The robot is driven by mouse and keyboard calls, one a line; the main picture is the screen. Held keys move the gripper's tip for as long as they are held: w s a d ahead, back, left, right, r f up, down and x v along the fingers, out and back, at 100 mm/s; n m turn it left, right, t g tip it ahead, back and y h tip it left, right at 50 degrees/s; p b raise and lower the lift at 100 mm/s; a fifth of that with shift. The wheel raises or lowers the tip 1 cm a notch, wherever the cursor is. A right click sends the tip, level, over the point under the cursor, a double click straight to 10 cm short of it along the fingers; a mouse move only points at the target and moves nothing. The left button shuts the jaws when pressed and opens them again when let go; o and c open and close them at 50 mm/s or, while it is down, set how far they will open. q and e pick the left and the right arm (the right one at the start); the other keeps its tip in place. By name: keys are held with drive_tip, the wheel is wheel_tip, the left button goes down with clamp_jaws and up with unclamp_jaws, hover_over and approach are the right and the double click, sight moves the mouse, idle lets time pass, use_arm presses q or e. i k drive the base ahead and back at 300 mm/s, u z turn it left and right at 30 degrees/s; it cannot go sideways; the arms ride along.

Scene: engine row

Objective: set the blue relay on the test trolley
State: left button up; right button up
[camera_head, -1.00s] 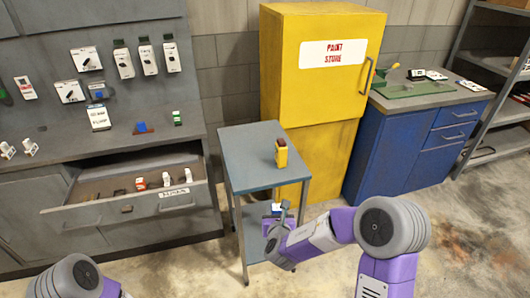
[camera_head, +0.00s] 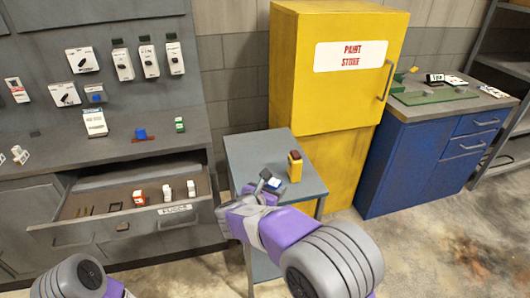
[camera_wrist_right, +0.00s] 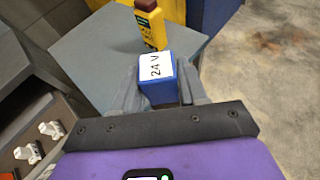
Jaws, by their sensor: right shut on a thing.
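The blue relay, a small block with a white face marked "24 V", is between the fingers of my right gripper in the wrist view (camera_wrist_right: 157,80). In the head view my right gripper (camera_head: 265,187) is shut on it over the near part of the test trolley. The trolley (camera_head: 255,150) has a flat grey-blue top, which also shows behind the relay in the wrist view (camera_wrist_right: 100,55). I cannot tell the gap between relay and top. Only a link of my left arm shows at the lower left; its gripper is out of view.
The yellow paint store cabinet (camera_head: 330,100) stands behind. An open drawer (camera_head: 110,215) with small parts is at left. The trolley's far left is clear.

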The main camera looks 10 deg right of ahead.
sight(253, 155)
drive_tip(key=i, duration=1.15)
